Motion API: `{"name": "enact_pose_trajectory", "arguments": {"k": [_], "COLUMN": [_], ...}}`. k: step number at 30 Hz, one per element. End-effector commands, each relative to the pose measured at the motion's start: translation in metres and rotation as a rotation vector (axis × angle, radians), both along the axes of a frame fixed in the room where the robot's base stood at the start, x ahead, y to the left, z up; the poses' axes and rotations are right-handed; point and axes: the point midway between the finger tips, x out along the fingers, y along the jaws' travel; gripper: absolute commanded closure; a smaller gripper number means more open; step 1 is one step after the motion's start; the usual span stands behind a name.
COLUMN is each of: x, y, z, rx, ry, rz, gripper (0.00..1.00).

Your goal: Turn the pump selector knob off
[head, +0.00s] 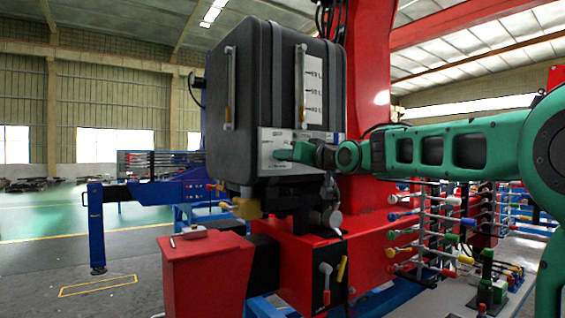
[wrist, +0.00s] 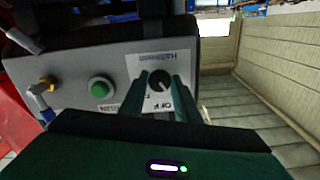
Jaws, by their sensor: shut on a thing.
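The pump selector knob (wrist: 159,80) is a small dark round knob on a white label with "OFF" lettering, seen in the wrist view. The label sits on a grey control panel (wrist: 70,72); this panel also shows in the head view (head: 268,160) on the front of the dark tank. My gripper (wrist: 164,82) has one green finger on each side of the knob and is shut on it. In the head view my gripper (head: 283,153) is at the panel, and it hides the knob there. The knob's exact pointing direction is hard to tell.
A green button (wrist: 101,89) and a yellow fitting (wrist: 46,82) are on the same panel. The dark tank (head: 240,85) rises above it. A red box (head: 205,275) stands below left. Racks of coloured-handled levers (head: 430,235) stand under my arm at right.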

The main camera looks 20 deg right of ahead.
Motion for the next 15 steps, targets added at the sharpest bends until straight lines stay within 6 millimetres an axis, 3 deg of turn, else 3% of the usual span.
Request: {"name": "enact_pose_trajectory", "arguments": {"k": [15], "x": [-0.0008], "y": [0.0021], "z": [-0.0014], "rx": [0.385], "ry": [0.13], "rz": [0.001], "gripper": [0.93]}}
